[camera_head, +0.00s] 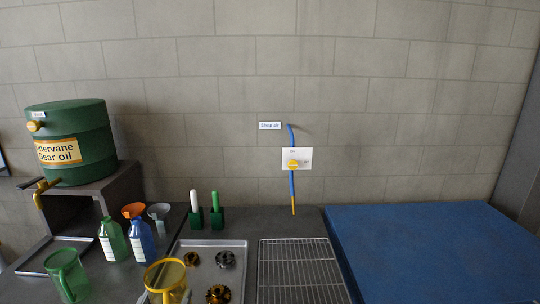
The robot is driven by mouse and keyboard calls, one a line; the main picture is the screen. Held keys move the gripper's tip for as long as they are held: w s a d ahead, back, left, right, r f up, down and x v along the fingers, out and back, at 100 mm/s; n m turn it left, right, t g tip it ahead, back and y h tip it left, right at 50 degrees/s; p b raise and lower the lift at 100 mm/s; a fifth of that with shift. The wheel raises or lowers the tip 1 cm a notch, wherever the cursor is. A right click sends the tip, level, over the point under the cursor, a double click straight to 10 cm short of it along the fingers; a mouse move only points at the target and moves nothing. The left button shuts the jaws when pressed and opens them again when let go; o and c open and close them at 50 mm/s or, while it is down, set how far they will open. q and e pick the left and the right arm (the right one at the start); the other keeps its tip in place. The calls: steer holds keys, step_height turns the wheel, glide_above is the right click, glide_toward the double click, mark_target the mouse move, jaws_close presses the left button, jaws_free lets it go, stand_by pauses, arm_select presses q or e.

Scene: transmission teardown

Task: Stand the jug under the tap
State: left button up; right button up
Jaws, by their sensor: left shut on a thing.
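A yellow see-through jug (165,277) is upright at the bottom of the view, over the left front of the metal tray. My left gripper (165,295) shows only as small grey parts at the jug's lower sides and is shut on it; most of it is cut off. I cannot tell whether the jug touches the surface below. A green see-through jug (67,276) stands at the bottom left. The brass tap (42,190) juts from the green gear oil drum (72,143), which sits on a dark stand (103,190). My right gripper is not in view.
Green and blue bottles (112,240) (141,242), with orange and grey funnels, stand between stand and tray. The metal tray (213,244) holds several gears. A wire rack (300,268) and blue mat (430,250) lie to the right. A framed drip tray (55,256) lies below the tap.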

arm_select(q)
steer(key=s+d+f, duration=0.1)
steer(key=s+d, duration=0.3)
steer(key=d, duration=0.3)
steer(key=s+d+f, duration=0.2)
steer(key=s+d, duration=0.2)
steer(key=d, duration=0.4)
steer(key=shift+s+d+f, duration=0.15)
steer(key=shift+s+d, duration=0.05)
steer(key=shift+s, duration=0.1)
